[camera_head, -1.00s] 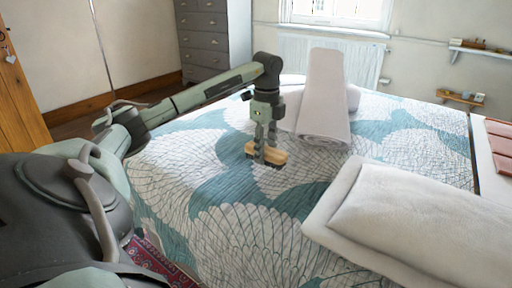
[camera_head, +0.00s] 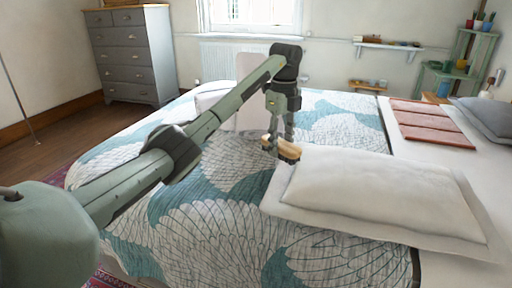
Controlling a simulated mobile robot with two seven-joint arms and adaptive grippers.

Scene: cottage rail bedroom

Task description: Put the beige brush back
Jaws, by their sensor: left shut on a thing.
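The beige brush (camera_head: 289,151) shows in the head view, near the middle of the picture. My left gripper (camera_head: 280,137) points down and is shut on it. The brush looks to be held above the bed, close to the upper left edge of the white pillow (camera_head: 375,193). The fingers cover part of it. My right gripper is not in view.
A red folded panel (camera_head: 432,122) lies at the right. A wall shelf (camera_head: 388,44) with small items, a green rack (camera_head: 455,65) and a grey drawer chest (camera_head: 130,55) stand beyond.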

